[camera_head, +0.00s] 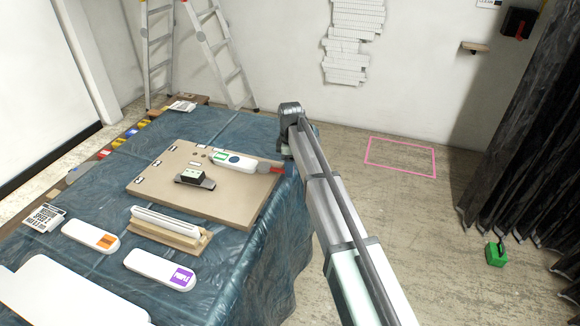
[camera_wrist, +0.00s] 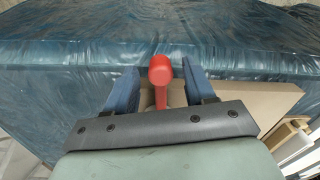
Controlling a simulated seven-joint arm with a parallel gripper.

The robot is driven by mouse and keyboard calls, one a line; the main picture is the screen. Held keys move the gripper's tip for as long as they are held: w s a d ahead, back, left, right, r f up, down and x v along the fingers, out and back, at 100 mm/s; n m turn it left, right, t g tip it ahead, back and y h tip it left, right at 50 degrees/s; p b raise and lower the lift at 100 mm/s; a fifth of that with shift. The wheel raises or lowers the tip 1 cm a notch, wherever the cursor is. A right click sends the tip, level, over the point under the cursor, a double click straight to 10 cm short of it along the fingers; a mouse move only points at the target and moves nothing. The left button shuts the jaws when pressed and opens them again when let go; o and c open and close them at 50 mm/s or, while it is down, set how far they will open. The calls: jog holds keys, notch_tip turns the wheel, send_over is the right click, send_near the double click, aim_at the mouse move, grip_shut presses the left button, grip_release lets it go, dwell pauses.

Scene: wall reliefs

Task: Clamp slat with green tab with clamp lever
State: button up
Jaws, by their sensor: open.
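The slat with the green tab (camera_head: 220,156) is a white, rounded slat lying on the tan board in the head view. Its right end lies at a grey clamp part (camera_head: 264,168). The red clamp lever (camera_head: 277,170) sticks out to the right from there, near the board's edge. In the wrist view the red lever (camera_wrist: 160,72) has a round knob and stands between the two blue fingers of my gripper (camera_wrist: 160,84). My gripper is open; I cannot tell whether a finger touches the lever. In the head view my arm mostly hides the gripper.
The tan board (camera_head: 245,205) lies on a blue tarp-covered table (camera_head: 90,180). A small dark block (camera_head: 194,179) sits on the board. Slats with orange (camera_head: 106,242) and purple (camera_head: 181,275) tabs lie in front, beside a wooden holder (camera_head: 170,237). Open floor is to the right.

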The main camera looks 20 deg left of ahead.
notch_tip(320, 180, up, 13)
jog(key=shift+w+r, duration=0.2)
dwell(0.3)
dwell(0.8)
